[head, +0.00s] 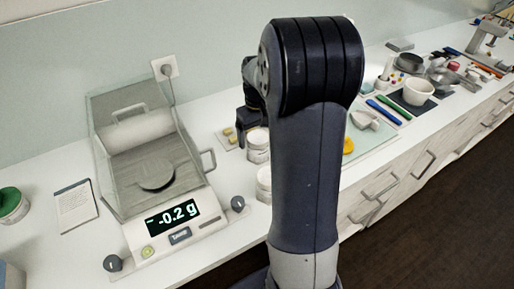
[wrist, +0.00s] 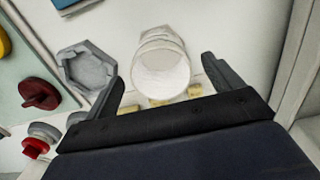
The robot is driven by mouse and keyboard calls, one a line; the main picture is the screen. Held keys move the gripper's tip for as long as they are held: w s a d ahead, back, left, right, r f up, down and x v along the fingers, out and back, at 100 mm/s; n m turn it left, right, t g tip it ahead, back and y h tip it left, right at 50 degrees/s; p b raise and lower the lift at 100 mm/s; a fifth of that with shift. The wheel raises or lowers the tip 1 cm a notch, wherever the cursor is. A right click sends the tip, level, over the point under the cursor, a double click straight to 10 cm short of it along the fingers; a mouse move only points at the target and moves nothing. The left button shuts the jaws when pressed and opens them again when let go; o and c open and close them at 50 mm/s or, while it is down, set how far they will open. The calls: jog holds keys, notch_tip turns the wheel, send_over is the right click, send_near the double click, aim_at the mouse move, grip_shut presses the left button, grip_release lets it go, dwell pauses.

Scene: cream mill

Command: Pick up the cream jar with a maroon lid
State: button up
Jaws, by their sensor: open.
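No cream jar with a maroon lid shows clearly. In the wrist view a pale, whitish jar (wrist: 162,68) stands between the two fingers of my gripper (wrist: 163,78), which is open; I cannot tell whether it has a lid. A dark red, round piece with a raised part (wrist: 40,93) is at the left; I cannot tell if it is a jar's lid. A red-topped piece (wrist: 35,147) is at the lower left. In the head view my arm hides much of the bench; two pale jars (head: 257,145) (head: 264,181) show beside it.
A grey angular dish (wrist: 87,68) lies left of the pale jar. Small yellowish blocks (wrist: 194,90) are near the fingers. A glass-sided scale (head: 157,175) reading -0.2 g stands left of my arm, with a green-lidded jar (head: 12,204) farther left. Tools crowd the right.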

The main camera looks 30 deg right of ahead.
notch_tip(320, 180, down, 5)
jog(key=shift+f+p, duration=0.1)
jog(key=shift+p, duration=0.35)
jog(key=shift+c, duration=0.2)
jog(key=c, duration=1)
